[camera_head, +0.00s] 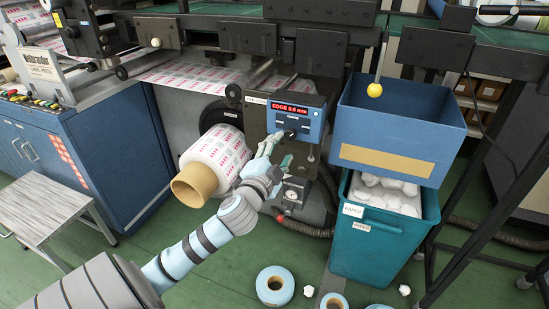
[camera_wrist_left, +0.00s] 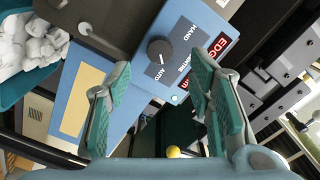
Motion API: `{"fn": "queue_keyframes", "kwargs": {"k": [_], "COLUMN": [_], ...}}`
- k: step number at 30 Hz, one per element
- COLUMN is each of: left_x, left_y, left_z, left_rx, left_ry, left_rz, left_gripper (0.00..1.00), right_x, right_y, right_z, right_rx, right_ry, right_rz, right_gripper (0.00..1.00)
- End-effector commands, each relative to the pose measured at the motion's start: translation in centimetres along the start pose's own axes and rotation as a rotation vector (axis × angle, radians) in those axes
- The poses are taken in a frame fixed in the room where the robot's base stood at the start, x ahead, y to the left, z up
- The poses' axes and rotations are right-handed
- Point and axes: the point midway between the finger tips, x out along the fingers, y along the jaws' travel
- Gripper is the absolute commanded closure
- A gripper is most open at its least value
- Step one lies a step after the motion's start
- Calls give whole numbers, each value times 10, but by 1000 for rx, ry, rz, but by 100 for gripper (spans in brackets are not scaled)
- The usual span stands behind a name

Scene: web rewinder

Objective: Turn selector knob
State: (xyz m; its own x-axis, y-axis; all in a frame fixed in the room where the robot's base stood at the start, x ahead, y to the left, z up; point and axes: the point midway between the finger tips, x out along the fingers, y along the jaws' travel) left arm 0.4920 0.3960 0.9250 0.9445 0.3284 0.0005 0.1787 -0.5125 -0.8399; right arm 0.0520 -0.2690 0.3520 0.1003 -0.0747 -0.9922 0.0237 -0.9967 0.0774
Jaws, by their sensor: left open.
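The black round selector knob (camera_wrist_left: 160,50) sits on a blue control panel (camera_wrist_left: 202,22) in the left wrist view. My left gripper (camera_head: 278,148) is open and empty, close in front of the panel's lower part. In the left wrist view its two green-padded fingers (camera_wrist_left: 160,88) stand apart on either side of the knob's line, not visibly touching it.
A printed paper roll (camera_head: 216,154) lies left of the panel. A blue box (camera_head: 398,112) sits above a teal bin (camera_head: 375,246) of crumpled paper at right. A yellow ball (camera_head: 375,90) hangs on a rod. Tape rolls (camera_head: 275,287) lie on the green floor.

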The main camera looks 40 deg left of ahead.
Motion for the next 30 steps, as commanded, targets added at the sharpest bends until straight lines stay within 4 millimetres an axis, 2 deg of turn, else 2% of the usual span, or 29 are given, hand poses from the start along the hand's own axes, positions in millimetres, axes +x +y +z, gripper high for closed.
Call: {"fn": "queue_keyframes", "kwargs": {"k": [1,4,9,24,26,28,29,30], "left_x": [-13,-36,-53,-53,-53,-45,-40,-34], "left_y": [1,1,0,0,1,20,31,50], "left_z": [0,0,0,0,-6,6,18,39], "left_rx": [3,3,0,2,2,10,13,9], "left_ry": [1,0,0,1,27,25,7,-26], "left_rz": [3,2,-1,-1,6,56,84,128], "left_gripper": [52,52,52,52,52,52,52,52], "right_x": [0,0,0,0,0,0,0,0], "right_y": [0,0,-1,-1,-1,-2,-2,-2], "right_z": [0,0,0,0,0,0,0,0], "right_rx": [0,0,0,0,0,0,1,1], "right_ry": [0,0,0,0,0,0,0,0], "right_rz": [0,-1,-1,-1,-1,-2,-2,-2], "right_gripper": [52,52,52,52,52,52,52,52]}}
